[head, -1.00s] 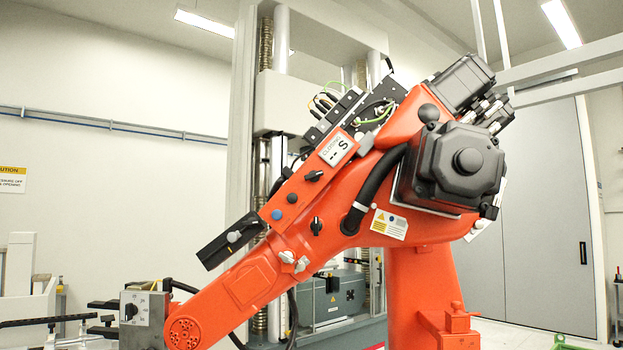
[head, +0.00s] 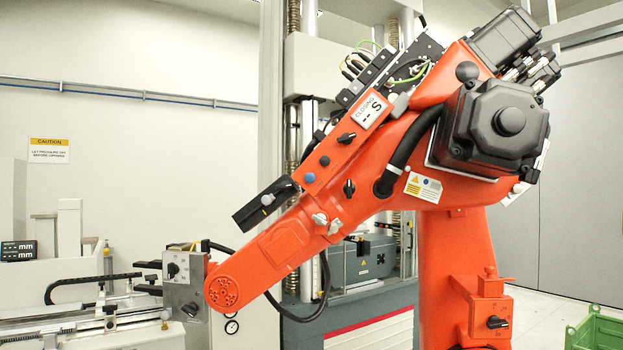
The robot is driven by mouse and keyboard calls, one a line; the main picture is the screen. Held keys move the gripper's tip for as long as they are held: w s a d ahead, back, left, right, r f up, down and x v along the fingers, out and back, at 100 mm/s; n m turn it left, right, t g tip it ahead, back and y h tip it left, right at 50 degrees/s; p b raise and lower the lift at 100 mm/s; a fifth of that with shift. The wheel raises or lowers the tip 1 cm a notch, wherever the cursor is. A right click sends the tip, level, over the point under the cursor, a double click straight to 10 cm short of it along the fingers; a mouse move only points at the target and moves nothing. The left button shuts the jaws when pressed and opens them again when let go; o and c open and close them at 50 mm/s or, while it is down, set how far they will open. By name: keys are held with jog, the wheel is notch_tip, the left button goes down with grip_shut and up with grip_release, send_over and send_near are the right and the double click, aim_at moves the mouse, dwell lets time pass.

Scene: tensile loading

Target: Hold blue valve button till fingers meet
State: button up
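A small round blue button (head: 309,178) sits on the orange sloping arm of a large industrial robot (head: 400,165), near the middle of the picture. A dark round button (head: 324,160) and a black knob (head: 348,188) are close to it. Nothing touches or covers the blue button. My gripper is not in view. I cannot make out the fingers named in the task.
A black box with a grey knob (head: 266,202) juts out left of the blue button. A tall testing frame (head: 330,65) stands behind the orange arm. A bench with rails (head: 80,325) is at lower left. A green crate (head: 597,330) is on the floor at lower right.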

grip_shut()
dwell(0.5)
dwell(1.4)
